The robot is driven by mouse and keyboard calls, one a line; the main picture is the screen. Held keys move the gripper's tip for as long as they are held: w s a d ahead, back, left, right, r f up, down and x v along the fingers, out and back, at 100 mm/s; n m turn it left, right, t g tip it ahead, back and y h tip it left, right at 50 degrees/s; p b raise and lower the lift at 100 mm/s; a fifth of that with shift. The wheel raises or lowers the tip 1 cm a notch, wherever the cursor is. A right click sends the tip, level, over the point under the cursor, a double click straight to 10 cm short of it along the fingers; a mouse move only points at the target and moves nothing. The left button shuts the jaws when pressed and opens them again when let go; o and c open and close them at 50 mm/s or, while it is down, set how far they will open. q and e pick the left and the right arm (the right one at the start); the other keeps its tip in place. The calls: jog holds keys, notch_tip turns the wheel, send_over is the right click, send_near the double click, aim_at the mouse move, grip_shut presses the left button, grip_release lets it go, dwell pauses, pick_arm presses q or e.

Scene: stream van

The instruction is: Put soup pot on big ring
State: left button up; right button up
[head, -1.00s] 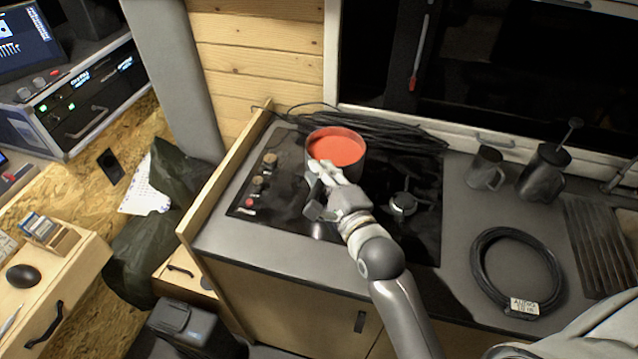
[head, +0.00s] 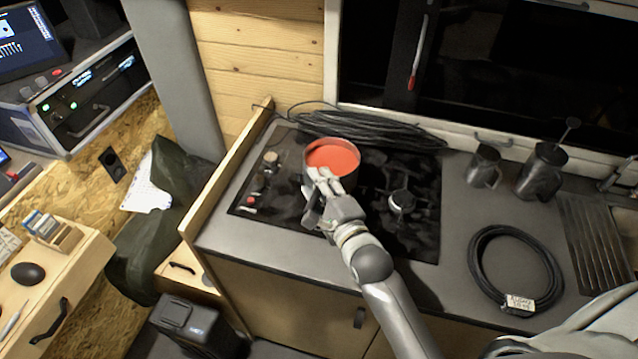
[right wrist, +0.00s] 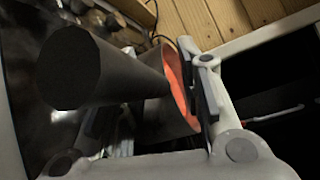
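The soup pot (head: 345,183) is dark, with orange-red soup inside, at the left-middle of the black gas hob (head: 425,235). It looks upright; I cannot tell whether its base touches the hob. My right gripper (head: 323,180) is at the pot's near side. In the right wrist view the pot (right wrist: 165,122) shows with its dark handle (right wrist: 75,68) running between the gripper's fingers (right wrist: 155,110), which appear closed on it. One burner (head: 401,202) shows right of the pot. The big ring cannot be made out; the pot and gripper cover part of the hob. My left gripper is out of view.
A black cable bundle (head: 365,130) lies behind the hob, with a wooden side panel (head: 225,180) at its left. A mug (head: 483,166), a lidded press (head: 541,172) and a coiled cable (head: 475,265) stand or lie at right. Counter between hob and coil is clear.

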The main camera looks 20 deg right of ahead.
dwell(0.3)
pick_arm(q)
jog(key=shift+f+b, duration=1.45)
pick_arm(e)
jog(key=s+d+r, duration=0.1)
jog(key=s, duration=1.1)
jog(key=shift+d, duration=0.2)
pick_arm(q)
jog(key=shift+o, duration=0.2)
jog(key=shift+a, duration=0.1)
pick_arm(e)
jog(key=shift+w, duration=0.1)
